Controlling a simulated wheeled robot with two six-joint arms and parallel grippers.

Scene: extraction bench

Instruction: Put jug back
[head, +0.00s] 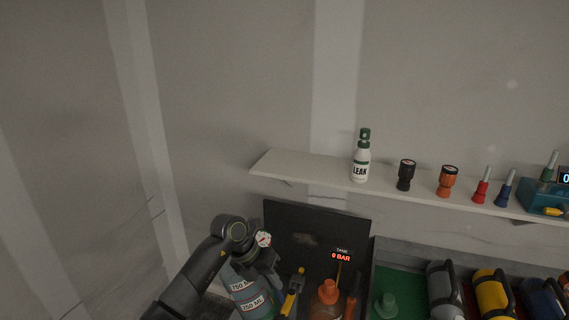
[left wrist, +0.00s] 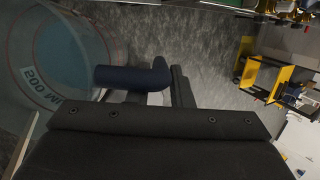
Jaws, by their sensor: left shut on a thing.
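The jug (head: 243,290) is translucent blue-green with white volume labels. It stands low in the head view, partly hidden by my left arm. In the left wrist view the jug (left wrist: 70,60) fills the left side, tilted in the picture, with a white label and a dark blue handle (left wrist: 130,76). My left gripper (head: 266,276) is at the jug's right side and shut on its handle; it also shows dark in the left wrist view (left wrist: 160,98). Whether the jug's base touches anything is hidden. My right gripper is in neither view.
A dark panel with a red "0 BAR" display (head: 341,256) stands behind. An orange bottle (head: 327,298) and a yellow-handled tool (head: 292,293) are just right of the jug. A shelf (head: 310,170) above holds a LEAK bottle (head: 361,165). A green-lined tray (head: 378,275) is farther right.

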